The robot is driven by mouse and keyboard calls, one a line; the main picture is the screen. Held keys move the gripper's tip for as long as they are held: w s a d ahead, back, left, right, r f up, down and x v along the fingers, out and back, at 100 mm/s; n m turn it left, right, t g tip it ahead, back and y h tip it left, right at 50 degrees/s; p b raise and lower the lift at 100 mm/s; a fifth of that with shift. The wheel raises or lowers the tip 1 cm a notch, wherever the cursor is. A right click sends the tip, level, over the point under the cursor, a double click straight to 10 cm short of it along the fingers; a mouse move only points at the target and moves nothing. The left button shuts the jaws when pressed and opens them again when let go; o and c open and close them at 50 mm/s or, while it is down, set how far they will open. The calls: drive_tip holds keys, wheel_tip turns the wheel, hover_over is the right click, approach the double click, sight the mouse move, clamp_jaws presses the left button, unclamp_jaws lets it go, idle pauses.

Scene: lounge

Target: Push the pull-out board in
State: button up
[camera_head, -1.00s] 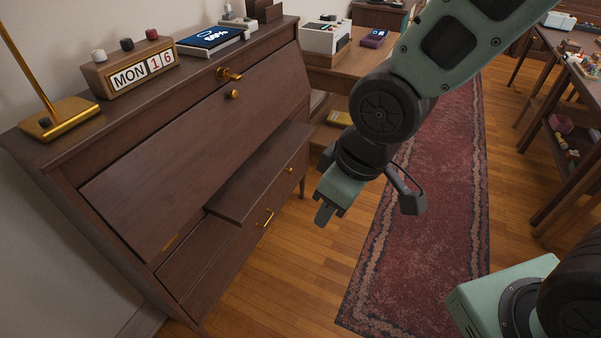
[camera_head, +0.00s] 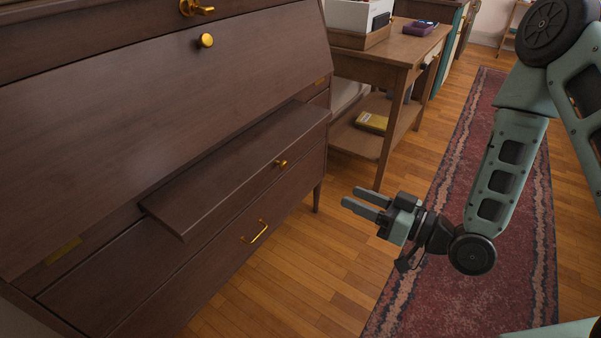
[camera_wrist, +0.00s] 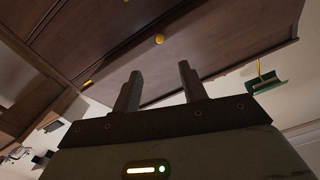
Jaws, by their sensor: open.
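The pull-out board (camera_head: 225,165) is a dark brown wooden slab sticking out from the front of a matching desk (camera_head: 110,110), below its sloping panel. A small gold knob (camera_head: 281,163) sits on the board's front edge. My gripper (camera_head: 351,196) is open and empty, to the right of the board and apart from it, with its fingers pointing left toward the desk. In the wrist view, the two spread fingers (camera_wrist: 160,88) show in front of dark wood with a round gold knob (camera_wrist: 159,39); I cannot tell which knob this is.
A drawer with a gold handle (camera_head: 254,232) lies below the board. A wooden side table (camera_head: 385,55) with a white box (camera_head: 358,14) stands beyond the desk. A red patterned rug (camera_head: 470,210) covers part of the floor. The wooden floor (camera_head: 310,265) before the desk is clear.

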drive_tip(key=b, duration=0.8)
approach(286, 166)
drive_tip(key=x, duration=0.9)
